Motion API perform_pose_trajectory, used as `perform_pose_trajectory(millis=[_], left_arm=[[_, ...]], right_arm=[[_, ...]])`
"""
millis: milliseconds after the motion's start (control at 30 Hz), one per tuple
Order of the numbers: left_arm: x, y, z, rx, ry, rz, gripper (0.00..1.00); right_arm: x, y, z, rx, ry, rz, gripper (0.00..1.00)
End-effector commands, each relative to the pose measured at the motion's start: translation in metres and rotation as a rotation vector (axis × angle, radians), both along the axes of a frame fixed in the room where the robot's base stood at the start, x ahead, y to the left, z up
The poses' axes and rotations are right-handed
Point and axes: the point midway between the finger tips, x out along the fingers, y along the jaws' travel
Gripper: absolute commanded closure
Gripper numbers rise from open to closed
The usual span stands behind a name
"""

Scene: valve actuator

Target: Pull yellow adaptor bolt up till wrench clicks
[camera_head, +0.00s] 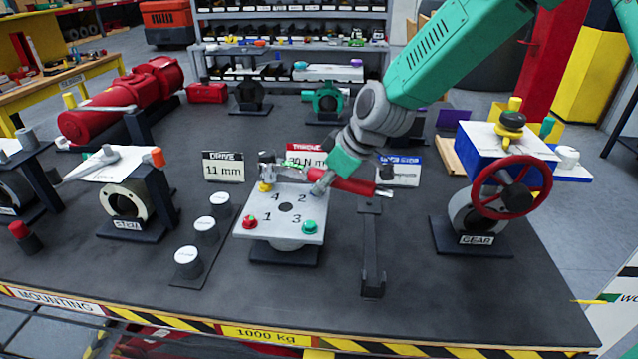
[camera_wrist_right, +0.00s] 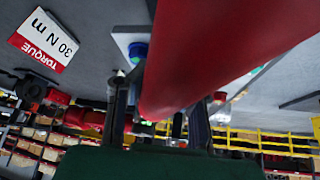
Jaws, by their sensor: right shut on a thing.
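The plate (camera_head: 285,207) numbered 1 to 4 stands on a dark base at the middle of the table. The yellow adaptor bolt (camera_head: 265,187) is at corner 4. A red bolt (camera_head: 249,222) is at corner 1 and a green one (camera_head: 310,227) at corner 3. A blue bolt (camera_wrist_right: 138,50) shows in the wrist view. My right gripper (camera_head: 322,180) is shut on the red-handled torque wrench (camera_head: 356,186), which also fills the wrist view (camera_wrist_right: 205,50). The wrench's head is above the yellow bolt; I cannot tell whether it is seated. My left gripper is not in view.
Signs for drive (camera_head: 223,167) and torque (camera_head: 306,155) stand behind the plate. Grey cylinders (camera_head: 205,230) are to its left. A dark tool stand (camera_head: 371,250) and the gear unit with a red handwheel (camera_head: 511,188) are to its right. The table's front strip is clear.

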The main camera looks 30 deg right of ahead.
Motion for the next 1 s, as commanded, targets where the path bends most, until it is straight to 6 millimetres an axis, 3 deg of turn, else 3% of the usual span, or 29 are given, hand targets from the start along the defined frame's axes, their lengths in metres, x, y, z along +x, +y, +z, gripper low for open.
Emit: perform_pose_trajectory(millis=[1000], left_arm=[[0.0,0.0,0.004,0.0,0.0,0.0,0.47]], right_arm=[[-0.001,0.017,0.003,-0.01,-0.006,0.003,1.0]])
